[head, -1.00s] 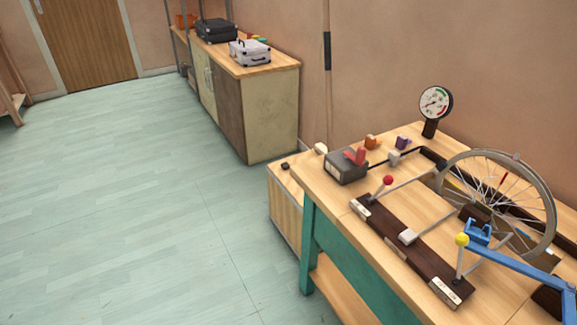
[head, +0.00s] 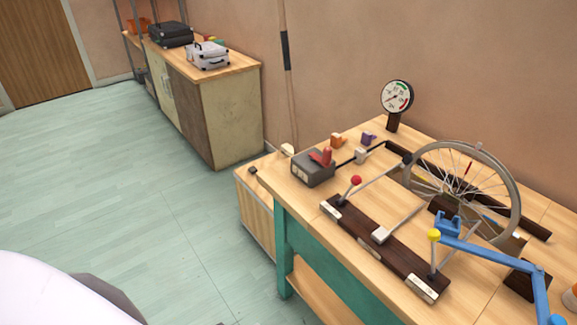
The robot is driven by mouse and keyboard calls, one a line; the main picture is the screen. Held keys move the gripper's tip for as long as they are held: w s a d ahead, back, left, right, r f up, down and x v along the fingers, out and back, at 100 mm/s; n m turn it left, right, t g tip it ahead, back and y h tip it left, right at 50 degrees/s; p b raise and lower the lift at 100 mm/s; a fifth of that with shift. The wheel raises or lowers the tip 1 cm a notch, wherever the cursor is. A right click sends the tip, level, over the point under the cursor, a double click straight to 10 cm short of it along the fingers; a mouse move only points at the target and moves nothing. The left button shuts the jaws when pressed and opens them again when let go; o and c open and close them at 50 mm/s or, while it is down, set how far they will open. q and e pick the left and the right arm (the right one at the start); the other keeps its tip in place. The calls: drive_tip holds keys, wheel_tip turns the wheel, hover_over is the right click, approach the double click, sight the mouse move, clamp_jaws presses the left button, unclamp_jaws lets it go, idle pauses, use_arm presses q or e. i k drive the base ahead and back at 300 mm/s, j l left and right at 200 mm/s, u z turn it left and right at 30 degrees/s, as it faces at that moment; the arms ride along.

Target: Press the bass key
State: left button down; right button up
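A dark wooden board (head: 350,228) lies along the front of the workbench. Small pale labels sit on the board, too small to read, so I cannot tell which of these is the bass key. A spoked wheel (head: 476,165) stands upright behind the board. A blue arm-like piece (head: 490,251) reaches in beside the yellow knob. Neither of my grippers is in view.
The workbench (head: 300,200) also holds a grey box with a red lever (head: 313,170), a round gauge (head: 397,97) and small orange and purple blocks. A cabinet (head: 225,118) with two cases stands behind. The floor (head: 130,190) left of the bench is clear.

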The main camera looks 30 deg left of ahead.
sight(252, 169)
drive_tip(key=i+j+z, duration=0.1)
drive_tip(key=j+z, duration=0.8)
drive_tip(key=j, duration=0.5)
drive_tip(key=j+z, duration=0.1)
drive_tip(key=j, duration=1)
drive_tip(key=k+j+z, duration=0.1)
drive_tip(key=j, duration=1.05)
drive_tip(key=i+j, duration=0.15)
drive_tip(key=i, duration=0.35)
